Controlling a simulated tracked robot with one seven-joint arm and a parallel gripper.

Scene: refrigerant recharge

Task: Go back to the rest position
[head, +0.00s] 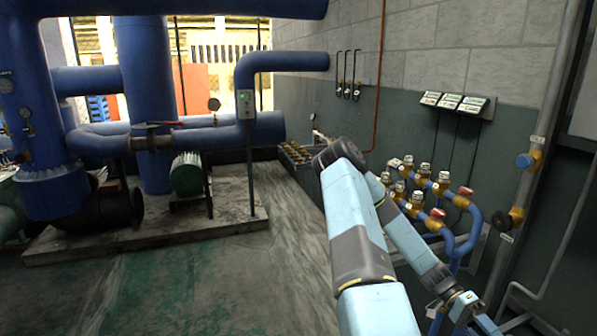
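My light-blue arm reaches up from the bottom edge in the head view, bends at a dark elbow joint in the middle right, and folds back down to the lower right. Its wrist end runs to the bottom edge. The fingers of my gripper do not show, so I cannot see whether it holds anything. The folded forearm passes in front of the blue pipe manifold (469,240) with its brass valves (441,183); whether it touches them cannot be told.
Grey pipes with valves (516,215) run up the right wall. Large blue pipes (147,110) and a green motor (187,175) stand on a concrete plinth (130,235) at left. Open floor (230,275) lies between.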

